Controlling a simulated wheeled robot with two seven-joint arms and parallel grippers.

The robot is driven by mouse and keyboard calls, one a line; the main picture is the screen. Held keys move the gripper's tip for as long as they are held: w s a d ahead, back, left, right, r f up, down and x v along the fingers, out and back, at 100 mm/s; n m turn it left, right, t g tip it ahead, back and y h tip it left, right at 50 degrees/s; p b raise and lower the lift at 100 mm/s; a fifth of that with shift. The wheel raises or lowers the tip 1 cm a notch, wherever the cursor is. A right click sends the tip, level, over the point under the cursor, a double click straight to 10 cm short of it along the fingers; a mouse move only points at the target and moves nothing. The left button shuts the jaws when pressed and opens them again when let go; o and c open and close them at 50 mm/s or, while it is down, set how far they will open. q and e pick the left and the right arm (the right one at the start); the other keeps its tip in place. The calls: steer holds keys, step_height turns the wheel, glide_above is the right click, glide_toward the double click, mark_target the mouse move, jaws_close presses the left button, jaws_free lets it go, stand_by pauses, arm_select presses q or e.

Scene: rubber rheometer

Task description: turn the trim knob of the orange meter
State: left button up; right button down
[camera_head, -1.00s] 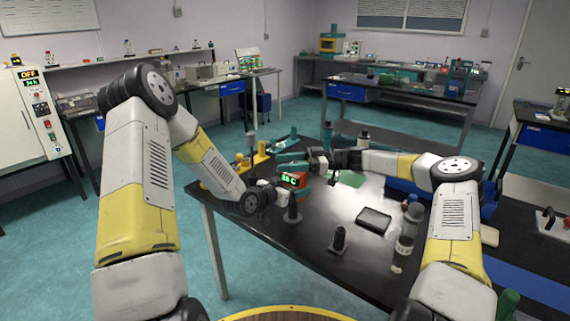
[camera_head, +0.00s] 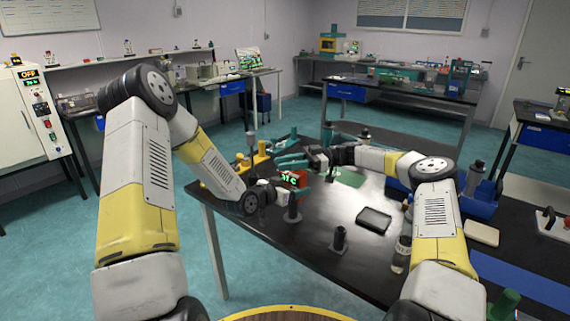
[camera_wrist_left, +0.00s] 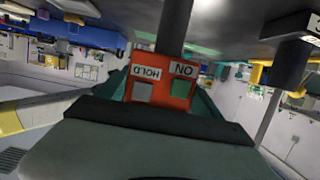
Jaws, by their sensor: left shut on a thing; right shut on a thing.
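The orange meter (camera_head: 296,178) with a green lit display is held above the black table, near its far left part. My left gripper (camera_head: 279,187) is shut on it. In the left wrist view the orange meter (camera_wrist_left: 162,82) sits between the teal jaws, its HOLD and ON labels upside down. My right gripper (camera_head: 300,161) reaches in from the right, its teal fingers right at the meter's far side. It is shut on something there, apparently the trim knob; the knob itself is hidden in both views.
A dark stand (camera_head: 292,208) is just below the meter and another (camera_head: 339,240) is nearer. A black flat tray (camera_head: 374,220) and a clear bottle (camera_head: 402,248) are to the right. Yellow posts (camera_head: 261,155) stand behind left.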

steer(key=shift+s+d+n+g+h, duration=0.15)
steer(key=shift+n+g+h, duration=0.25)
steer(key=shift+n+g, duration=0.35)
steer(key=shift+s+d+n+g+h, duration=0.15)
steer(key=shift+n+g+h, duration=0.3)
steer(key=shift+g, duration=0.5)
steer(key=shift+a, duration=0.1)
steer(key=c, duration=1.1)
jaws_free()
steer(key=shift+o, duration=0.2)
steer(key=shift+r, duration=0.1)
step_height(320, 180, up, 10)
